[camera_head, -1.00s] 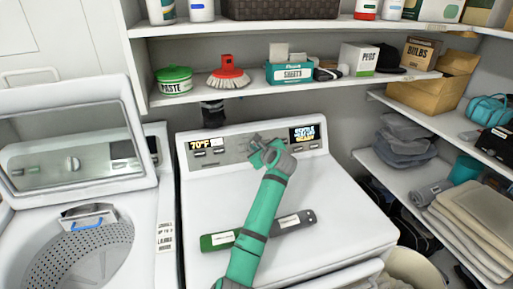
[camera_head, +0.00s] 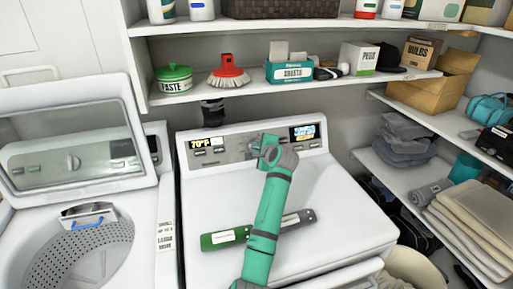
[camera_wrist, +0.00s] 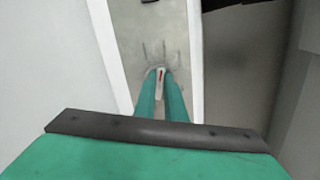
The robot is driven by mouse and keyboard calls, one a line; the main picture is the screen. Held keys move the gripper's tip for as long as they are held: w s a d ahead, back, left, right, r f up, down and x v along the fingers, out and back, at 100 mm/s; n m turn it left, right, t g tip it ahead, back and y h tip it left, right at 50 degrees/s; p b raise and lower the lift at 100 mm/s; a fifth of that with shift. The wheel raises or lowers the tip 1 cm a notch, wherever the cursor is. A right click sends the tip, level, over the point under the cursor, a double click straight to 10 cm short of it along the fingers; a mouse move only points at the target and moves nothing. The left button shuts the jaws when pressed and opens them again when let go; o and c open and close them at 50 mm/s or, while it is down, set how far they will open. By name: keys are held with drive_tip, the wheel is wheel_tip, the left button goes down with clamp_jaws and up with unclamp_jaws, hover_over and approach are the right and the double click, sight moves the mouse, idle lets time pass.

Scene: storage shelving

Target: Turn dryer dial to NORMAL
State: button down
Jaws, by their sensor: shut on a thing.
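The dryer (camera_head: 290,190) stands in the middle of the head view, its control panel (camera_head: 230,150) at the back of its top. My gripper (camera_head: 264,145) is at the middle of that panel and hides the dial in the head view. In the wrist view the two green fingers (camera_wrist: 161,84) are closed around the dial (camera_wrist: 161,74), which shows a small red mark between them. The right display (camera_head: 303,132) shows blue and yellow text that I cannot read. The left display (camera_head: 206,143) reads 70°F.
A green and grey tool (camera_head: 226,237) lies on the dryer top under my arm. An open washer (camera_head: 80,225) stands at left. A shelf (camera_head: 290,85) with boxes and a brush runs above the panel; side shelves with towels (camera_head: 470,235) are at right.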

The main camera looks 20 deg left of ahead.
drive_tip(key=n, duration=0.2)
drive_tip(key=shift+f+n, duration=0.15)
drive_tip(key=shift+n, duration=0.25)
drive_tip(key=n, duration=0.4)
drive_tip(key=shift+d+f+n+h, duration=0.15)
drive_tip(key=shift+n+h, duration=0.15)
drive_tip(key=shift+n, duration=0.1)
drive_tip(key=c, duration=1.9)
unclamp_jaws()
drive_tip(key=shift+c, duration=0.2)
drive_tip(key=shift+o, duration=0.6)
drive_tip(key=shift+s, duration=0.15)
drive_tip(key=v, duration=1)
drive_tip(key=shift+s+d+r, duration=0.15)
drive_tip(key=shift+s+r, duration=0.05)
drive_tip(key=shift+r, duration=0.05)
